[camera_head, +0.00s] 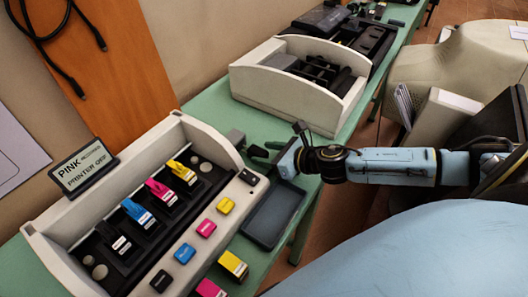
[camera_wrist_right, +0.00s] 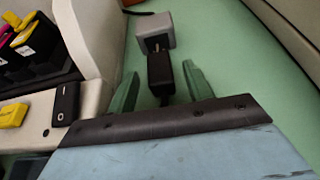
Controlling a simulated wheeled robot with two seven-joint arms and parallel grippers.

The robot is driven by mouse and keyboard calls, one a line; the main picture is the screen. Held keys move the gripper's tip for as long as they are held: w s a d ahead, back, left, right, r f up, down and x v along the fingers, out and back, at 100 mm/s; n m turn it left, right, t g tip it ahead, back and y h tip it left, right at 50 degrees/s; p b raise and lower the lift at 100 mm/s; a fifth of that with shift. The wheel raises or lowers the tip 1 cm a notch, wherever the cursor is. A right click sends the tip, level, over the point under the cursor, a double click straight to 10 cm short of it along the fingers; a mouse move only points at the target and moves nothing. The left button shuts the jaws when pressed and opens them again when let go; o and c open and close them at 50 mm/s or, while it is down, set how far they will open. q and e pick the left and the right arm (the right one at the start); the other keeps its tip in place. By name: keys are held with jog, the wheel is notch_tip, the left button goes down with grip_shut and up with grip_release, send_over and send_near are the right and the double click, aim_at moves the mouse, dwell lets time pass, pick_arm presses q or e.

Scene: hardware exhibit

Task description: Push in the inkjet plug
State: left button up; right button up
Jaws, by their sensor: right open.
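A black plug (camera_wrist_right: 160,72) lies on the green table with its cable running back towards my right wrist. Its metal prongs show at the front, pointing at a small grey socket block (camera_wrist_right: 156,30), which also shows beside the printer in the head view (camera_head: 236,138). A short stretch of prong is visible between plug and block; I cannot tell how deep the tips sit. My right gripper (camera_head: 262,155) is open, with its green fingers on either side of the plug. A gap shows beside the plug. My left gripper is out of view.
The white inkjet printer (camera_head: 212,138) stands left of the socket, with colored cartridges and a "PINK PRINTER OFF" sign (camera_head: 84,168). A dark tray (camera_head: 273,216) lies in front. Another white-walled unit (camera_head: 297,98) stands behind.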

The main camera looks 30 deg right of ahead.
jog(key=shift+w+a+f, duration=0.2)
jog(key=shift+w, duration=0.3)
jog(key=shift+c, duration=0.3)
